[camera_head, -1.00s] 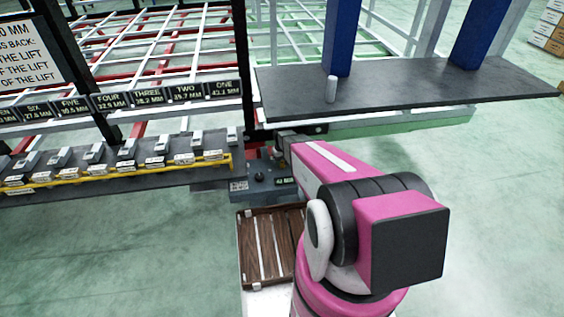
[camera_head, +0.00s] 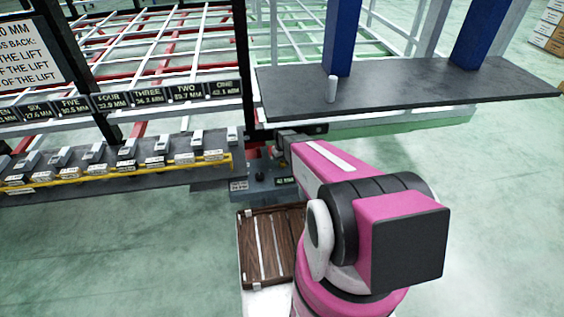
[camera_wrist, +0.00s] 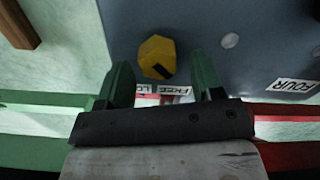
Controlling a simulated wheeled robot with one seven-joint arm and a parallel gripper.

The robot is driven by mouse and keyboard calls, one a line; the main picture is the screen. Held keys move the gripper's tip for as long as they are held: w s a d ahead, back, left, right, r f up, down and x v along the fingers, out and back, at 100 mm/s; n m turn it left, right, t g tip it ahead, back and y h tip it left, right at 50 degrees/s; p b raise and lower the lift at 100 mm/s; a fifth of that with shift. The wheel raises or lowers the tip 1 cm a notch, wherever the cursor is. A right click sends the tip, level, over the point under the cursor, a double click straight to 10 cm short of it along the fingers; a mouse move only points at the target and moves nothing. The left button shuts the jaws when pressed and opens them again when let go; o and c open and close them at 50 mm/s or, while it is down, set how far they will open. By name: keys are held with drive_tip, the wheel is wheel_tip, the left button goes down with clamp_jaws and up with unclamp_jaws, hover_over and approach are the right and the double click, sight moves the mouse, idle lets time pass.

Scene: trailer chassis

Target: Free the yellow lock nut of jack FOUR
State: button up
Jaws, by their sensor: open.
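The yellow lock nut (camera_wrist: 157,57) shows in the wrist view as a faceted knob with a dark slot, on a blue-grey surface. A white label reading FOUR (camera_wrist: 295,86) is on the same surface to the right. My gripper (camera_wrist: 162,72) is open, with one green finger on each side of the nut's lower part in the picture. I cannot tell whether either finger touches it. In the head view my gripper (camera_head: 284,150) is small and partly hidden by my arm, near the blue-grey jack housing; the nut cannot be made out there.
A row of levers with a yellow bar (camera_head: 130,171) and a row of jack readouts (camera_head: 150,96) stand at left. A dark shelf (camera_head: 420,88) with a small grey cylinder (camera_head: 331,88) is above right. A wooden slatted tray (camera_head: 262,262) lies below.

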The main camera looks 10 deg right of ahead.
wheel_tip(320, 180, up, 10)
drive_tip(key=shift+r, duration=0.25)
idle(0.5)
